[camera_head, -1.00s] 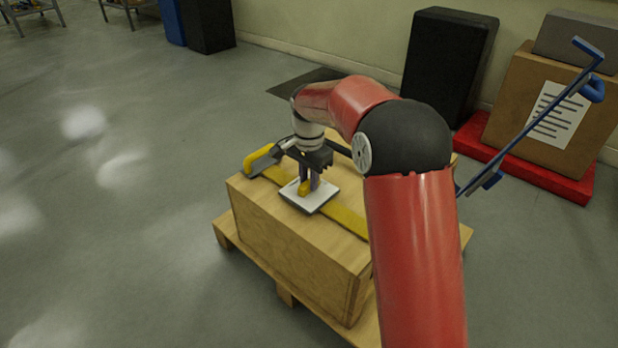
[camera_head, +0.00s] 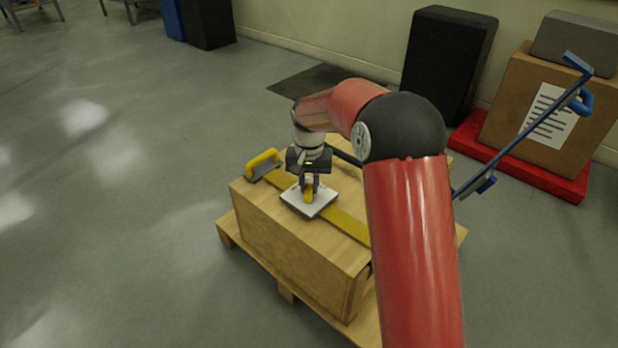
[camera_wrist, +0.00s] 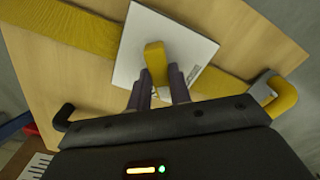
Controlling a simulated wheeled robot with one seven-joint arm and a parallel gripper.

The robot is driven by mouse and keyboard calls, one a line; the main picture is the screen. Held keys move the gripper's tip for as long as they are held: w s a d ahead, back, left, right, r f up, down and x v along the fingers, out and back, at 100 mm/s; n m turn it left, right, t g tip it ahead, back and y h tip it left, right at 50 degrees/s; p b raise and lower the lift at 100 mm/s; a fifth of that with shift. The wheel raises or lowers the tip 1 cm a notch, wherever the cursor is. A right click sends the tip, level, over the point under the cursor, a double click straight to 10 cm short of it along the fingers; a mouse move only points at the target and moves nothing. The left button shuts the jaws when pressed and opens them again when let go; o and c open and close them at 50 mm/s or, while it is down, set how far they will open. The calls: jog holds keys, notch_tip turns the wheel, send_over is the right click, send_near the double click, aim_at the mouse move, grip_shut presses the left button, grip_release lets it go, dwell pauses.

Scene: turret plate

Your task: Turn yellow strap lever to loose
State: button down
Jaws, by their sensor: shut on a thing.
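The yellow strap lever (camera_wrist: 155,62) stands on a white square plate (camera_wrist: 130,60) on top of a wooden crate. A wide yellow strap (camera_head: 348,225) runs across the crate top under the plate. My gripper (camera_wrist: 160,88) is shut on the lever, with a grey finger on each side of it. In the head view my gripper (camera_head: 309,190) points down over the plate (camera_head: 322,206), and the lever (camera_head: 308,196) shows only in part between the fingers. Small print on the plate is too small to read.
The wooden crate (camera_head: 290,235) sits on a pallet (camera_head: 228,232). A yellow-gripped handle (camera_head: 262,160) stands at the crate's far left corner, and a black handle (camera_wrist: 64,115) shows in the wrist view. A blue-handled cart with a red base (camera_head: 540,175) stands at right. Floor at left is clear.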

aim_at(309, 187)
jog(key=n+p, duration=0.2)
jog(key=n, duration=0.3)
jog(key=shift+r+n+p, duration=0.15)
jog(key=shift+n+p, duration=0.15)
jog(key=shift+p, duration=0.05)
jog(key=n+p, duration=0.1)
jog(key=n, duration=0.3)
jog(key=shift+n+p, duration=0.4)
jog(key=c, duration=1.3)
grip_release()
notch_tip(309, 187, up, 8)
jog(key=shift+f+p, duration=0.2)
jog(key=shift+p, duration=0.15)
